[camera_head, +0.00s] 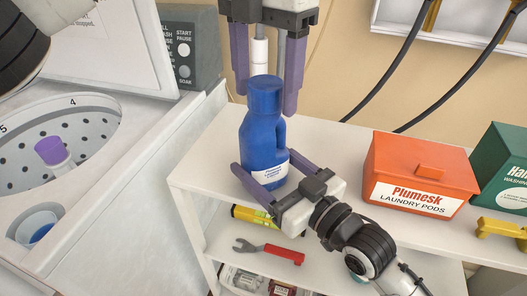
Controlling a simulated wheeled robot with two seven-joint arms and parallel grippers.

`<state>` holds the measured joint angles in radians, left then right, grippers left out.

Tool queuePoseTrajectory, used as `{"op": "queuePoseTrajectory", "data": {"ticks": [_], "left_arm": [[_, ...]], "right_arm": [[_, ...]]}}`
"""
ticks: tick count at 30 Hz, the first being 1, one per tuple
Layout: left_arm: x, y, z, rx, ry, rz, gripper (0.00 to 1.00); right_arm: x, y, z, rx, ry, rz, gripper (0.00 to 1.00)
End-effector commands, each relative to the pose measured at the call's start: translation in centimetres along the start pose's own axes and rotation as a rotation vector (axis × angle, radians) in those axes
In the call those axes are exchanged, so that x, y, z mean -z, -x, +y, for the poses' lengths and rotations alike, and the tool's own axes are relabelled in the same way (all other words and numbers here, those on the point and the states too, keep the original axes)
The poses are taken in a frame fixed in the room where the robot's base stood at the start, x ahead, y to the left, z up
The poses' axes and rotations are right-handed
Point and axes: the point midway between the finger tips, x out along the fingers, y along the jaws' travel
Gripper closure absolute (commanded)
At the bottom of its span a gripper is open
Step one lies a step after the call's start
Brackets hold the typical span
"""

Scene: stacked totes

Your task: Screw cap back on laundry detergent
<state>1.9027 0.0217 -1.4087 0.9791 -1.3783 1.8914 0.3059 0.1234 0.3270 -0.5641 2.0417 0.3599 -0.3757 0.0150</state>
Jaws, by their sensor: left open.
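The blue laundry detergent bottle (262,135) stands upright on the white shelf top, with a white label low on its side. Its blue cap (265,90) sits on the neck; I cannot tell if it is tight. My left gripper (268,100) hangs from above with its purple fingers open, one on each side of the cap and apart from it. A pale cylinder shows between these fingers above the cap; I cannot tell what it is. My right gripper (262,158) comes from the lower right, its fingers shut around the bottle's lower body.
A washing machine (150,130) with an open lid and drum is at left. An orange laundry pods box (420,172) and a green box (500,170) stand right on the shelf top (340,140). A red-handled wrench (270,250) lies on the lower shelf. Dark hoses run behind.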

Motion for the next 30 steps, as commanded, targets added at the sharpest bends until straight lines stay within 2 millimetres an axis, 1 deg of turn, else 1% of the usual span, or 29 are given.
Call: {"op": "queuePoseTrajectory", "data": {"ticks": [4, 11, 15, 20, 28, 29, 30], "left_arm": [[-0.1, 1.1, 0.0, -0.001, 0.002, -0.002, 0.35], [-0.1, 5.1, -0.1, -0.001, 0.002, -0.003, 0.35], [0.0, 6.6, 0.0, -0.002, 0.002, 0.0, 0.35], [0.0, 7.5, 0.0, -0.001, 0.001, -0.001, 0.35], [0.0, 7.5, 0.0, 0.0, 0.0, 0.0, 0.35], [0.0, 7.5, 0.0, 0.0, 0.0, 0.0, 0.35], [0.0, 7.5, 0.0, 0.0, 0.0, 0.0, 0.35]], "right_arm": [[0.0, 0.0, 0.0, 0.001, -0.003, -0.001, 0.92], [-0.1, 0.0, 0.0, 0.001, -0.003, -0.001, 0.92], [-0.1, 0.0, 0.0, 0.001, -0.003, -0.001, 0.92], [-0.1, 0.0, 0.0, 0.001, -0.003, -0.001, 0.92], [0.0, 0.0, 0.0, 0.001, -0.003, -0.001, 0.92], [-0.1, 0.0, 0.0, 0.001, -0.003, -0.001, 0.26], [0.0, 0.0, 0.0, 0.001, -0.002, -0.001, 0.19]]}}
